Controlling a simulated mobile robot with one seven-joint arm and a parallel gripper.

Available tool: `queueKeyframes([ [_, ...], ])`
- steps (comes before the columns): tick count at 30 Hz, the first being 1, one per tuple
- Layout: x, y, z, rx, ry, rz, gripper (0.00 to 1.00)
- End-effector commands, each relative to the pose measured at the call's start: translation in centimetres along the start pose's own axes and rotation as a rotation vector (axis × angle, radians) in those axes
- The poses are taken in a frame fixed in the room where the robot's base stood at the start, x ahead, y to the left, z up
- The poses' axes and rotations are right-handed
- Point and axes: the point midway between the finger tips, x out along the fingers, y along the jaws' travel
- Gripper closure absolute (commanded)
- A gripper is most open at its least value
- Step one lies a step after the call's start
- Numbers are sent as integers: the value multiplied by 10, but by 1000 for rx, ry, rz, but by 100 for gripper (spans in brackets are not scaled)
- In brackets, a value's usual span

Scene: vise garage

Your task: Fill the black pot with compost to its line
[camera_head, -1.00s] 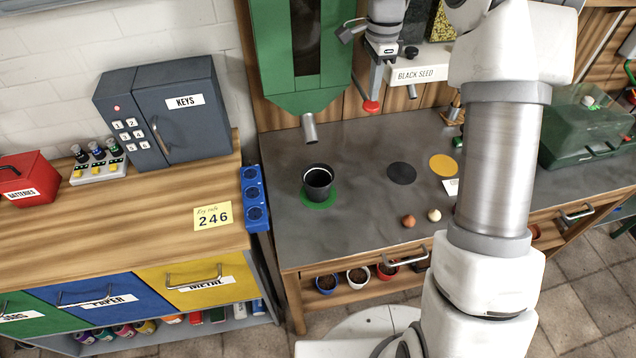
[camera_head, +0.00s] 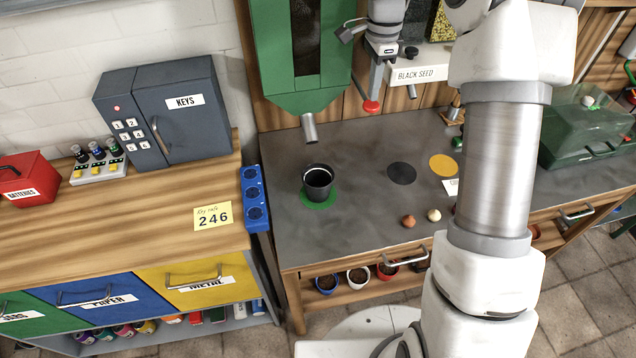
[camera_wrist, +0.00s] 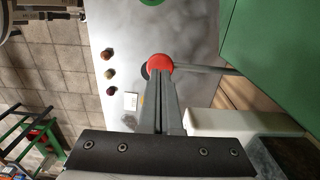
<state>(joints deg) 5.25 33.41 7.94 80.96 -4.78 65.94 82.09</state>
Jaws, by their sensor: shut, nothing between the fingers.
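The black pot (camera_head: 318,181) stands upright on a green disc (camera_head: 318,201) on the grey bench. Its inside looks dark; I cannot make out a fill line or its contents. The green hopper (camera_head: 297,60) hangs behind it, with its metal spout (camera_head: 310,128) above and slightly left of the pot. A lever with a red knob (camera_head: 371,106) extends from the hopper. My gripper (camera_head: 374,92) is shut and empty, fingers pointing down at the knob. In the wrist view my fingertips (camera_wrist: 160,72) are at the red knob (camera_wrist: 159,61); I cannot tell whether they touch it.
A black disc (camera_head: 402,173) and a yellow disc (camera_head: 443,165) lie right of the pot. Small bulbs (camera_head: 408,221) lie near the bench's front edge. The white black-seed box (camera_head: 420,72) is right of my gripper. A green lidded container (camera_head: 585,135) stands at right.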

Motion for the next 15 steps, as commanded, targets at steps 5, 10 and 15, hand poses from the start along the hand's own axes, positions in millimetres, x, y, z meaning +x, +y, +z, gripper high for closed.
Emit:
queueKeyframes([
  [5, 0, 0, 0, 0, 0, 0, 100],
  [10, 3, 0, 0, 0, 0, 1, 100],
  [15, 12, 0, 0, 0, 0, 1, 100],
])
